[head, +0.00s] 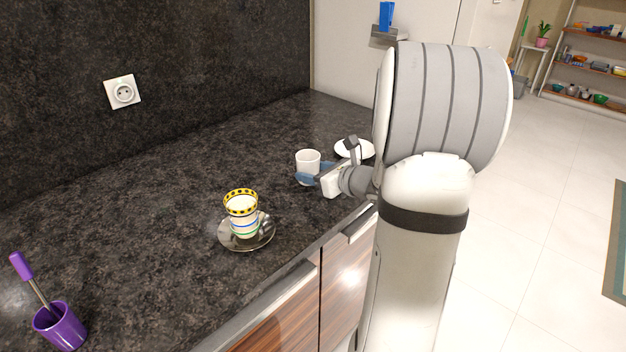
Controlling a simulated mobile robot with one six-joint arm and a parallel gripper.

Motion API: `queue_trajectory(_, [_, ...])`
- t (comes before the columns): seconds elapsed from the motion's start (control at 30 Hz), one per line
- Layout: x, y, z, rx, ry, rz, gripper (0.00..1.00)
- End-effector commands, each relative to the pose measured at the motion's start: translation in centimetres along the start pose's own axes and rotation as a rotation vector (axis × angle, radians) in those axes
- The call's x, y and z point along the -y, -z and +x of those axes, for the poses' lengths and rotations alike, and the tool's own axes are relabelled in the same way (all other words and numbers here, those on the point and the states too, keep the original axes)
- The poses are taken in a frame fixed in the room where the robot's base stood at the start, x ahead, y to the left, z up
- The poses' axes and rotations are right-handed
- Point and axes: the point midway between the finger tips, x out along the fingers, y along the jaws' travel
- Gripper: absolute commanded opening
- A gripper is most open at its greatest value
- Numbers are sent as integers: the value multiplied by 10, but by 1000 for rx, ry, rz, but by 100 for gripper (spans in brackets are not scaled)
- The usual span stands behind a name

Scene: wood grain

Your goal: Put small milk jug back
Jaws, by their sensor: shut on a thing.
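A small white jug (308,159) is at the middle of the dark counter, with its open rim up and looking upright. My gripper (316,174) reaches it from the right, with its blue fingers around the jug's lower part. The gripper is shut on the jug. The fingers hide part of the jug's lower side, and I cannot tell whether its base touches the counter. No spout or handle can be made out.
A striped cup (242,218) stands on a metallic saucer (263,236) left of my gripper. A white dish (343,149) lies behind my wrist, partly hidden. A purple holder (61,328) with a purple-handled utensil is at lower left. The counter's (150,215) left middle is clear.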

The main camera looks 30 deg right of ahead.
Motion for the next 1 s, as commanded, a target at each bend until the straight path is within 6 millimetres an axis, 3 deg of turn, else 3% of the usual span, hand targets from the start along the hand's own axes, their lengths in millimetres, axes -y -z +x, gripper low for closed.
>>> queue_trajectory(0.1, [0, 14, 4, 1, -1, 2, 0])
queue_trajectory(0.5, [-1, 20, 6, 2, -1, -1, 0])
queue_trajectory(0.53, [-1, 20, 6, 1, -1, -1, 52])
queue_trajectory(0.8, [-1, 18, 6, 1, -2, -1, 73])
queue_trajectory(1.0, [-1, 18, 6, 1, -2, -1, 73])
